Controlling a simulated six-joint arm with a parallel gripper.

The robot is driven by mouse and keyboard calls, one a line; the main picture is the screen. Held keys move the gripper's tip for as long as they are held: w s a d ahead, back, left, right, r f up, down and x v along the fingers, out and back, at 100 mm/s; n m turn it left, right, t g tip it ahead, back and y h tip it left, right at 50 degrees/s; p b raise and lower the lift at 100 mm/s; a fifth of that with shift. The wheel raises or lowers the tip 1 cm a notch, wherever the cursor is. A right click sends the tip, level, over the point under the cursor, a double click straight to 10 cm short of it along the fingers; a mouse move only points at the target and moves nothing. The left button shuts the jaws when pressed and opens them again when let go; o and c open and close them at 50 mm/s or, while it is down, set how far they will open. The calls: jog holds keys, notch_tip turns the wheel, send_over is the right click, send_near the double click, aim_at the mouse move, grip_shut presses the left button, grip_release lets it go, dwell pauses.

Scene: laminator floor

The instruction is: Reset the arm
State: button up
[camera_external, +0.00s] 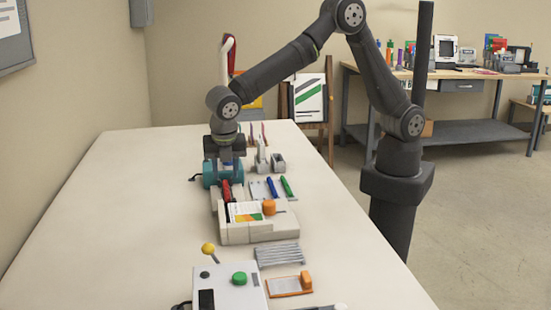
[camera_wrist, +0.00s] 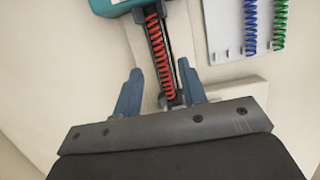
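My gripper (camera_wrist: 158,88) shows its two blue fingers spread apart in the wrist view. A red coil (camera_wrist: 160,55) in a dark slot lies between and beyond them, with clear space on both sides. I cannot tell how far above it the fingers are. In the external view my arm reaches down over the table, its end near a teal unit (camera_external: 212,178). The red coil (camera_external: 227,190) shows just in front of it. The fingertips are hard to make out there.
A pale machine (camera_external: 262,230) with an orange knob (camera_external: 269,207) stands in front of my gripper. Blue (camera_wrist: 251,25) and green (camera_wrist: 280,22) coils lie on a white plate. A control box (camera_external: 228,288) with a yellow-ball lever stands nearer. The table's left side (camera_external: 120,220) is clear.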

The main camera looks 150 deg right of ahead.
jog(key=r, duration=0.3)
jog(key=shift+s+a, duration=0.15)
jog(key=shift+s, duration=0.15)
send_over(257, 190)
jog(key=w, duration=0.2)
jog(key=f, duration=0.6)
jog(key=s+a+f, duration=0.1)
jog(key=f, duration=0.2)
jog(key=shift+s+f, duration=0.1)
jog(key=shift+f, duration=0.05)
dwell(0.5)
